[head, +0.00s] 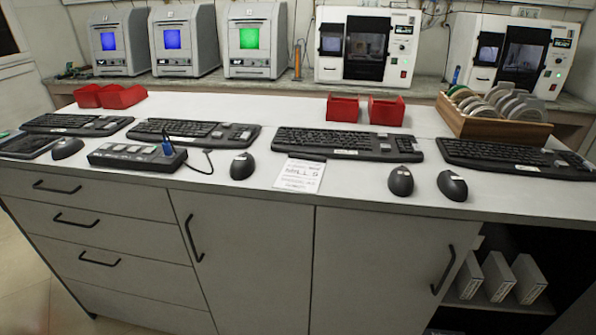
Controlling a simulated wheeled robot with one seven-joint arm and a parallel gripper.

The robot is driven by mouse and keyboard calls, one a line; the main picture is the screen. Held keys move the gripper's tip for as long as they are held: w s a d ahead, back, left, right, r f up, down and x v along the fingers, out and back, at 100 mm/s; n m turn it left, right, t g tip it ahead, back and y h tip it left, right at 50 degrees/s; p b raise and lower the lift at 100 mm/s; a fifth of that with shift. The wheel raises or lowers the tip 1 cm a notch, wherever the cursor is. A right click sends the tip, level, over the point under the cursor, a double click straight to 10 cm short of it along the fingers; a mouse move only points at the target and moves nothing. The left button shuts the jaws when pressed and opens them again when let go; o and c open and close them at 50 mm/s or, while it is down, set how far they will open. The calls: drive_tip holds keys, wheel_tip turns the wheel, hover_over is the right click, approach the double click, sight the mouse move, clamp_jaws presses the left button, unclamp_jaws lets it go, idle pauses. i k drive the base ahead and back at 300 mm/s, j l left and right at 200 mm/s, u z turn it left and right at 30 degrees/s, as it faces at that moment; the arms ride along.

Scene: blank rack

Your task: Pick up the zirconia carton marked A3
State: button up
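Three slim white cartons (497,277) stand leaning side by side on a shelf in the open cabinet bay at the lower right. The left one (468,276) and the right one (529,279) flank the middle one. Their markings are too small to read, so I cannot tell which is A3. My gripper is not in view.
The shelf (510,302) is under the counter (330,180), right of a closed door with a black handle (443,270). Keyboards (347,143), mice (401,181), red bins (343,108) and a wooden rack of discs (492,126) occupy the counter. Machines (367,45) stand behind.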

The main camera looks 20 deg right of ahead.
sight(531, 282)
drive_tip(key=k+l+z, duration=0.2)
drive_tip(key=z, duration=0.3)
drive_tip(key=k+l+z, duration=0.25)
drive_tip(key=z, duration=0.25)
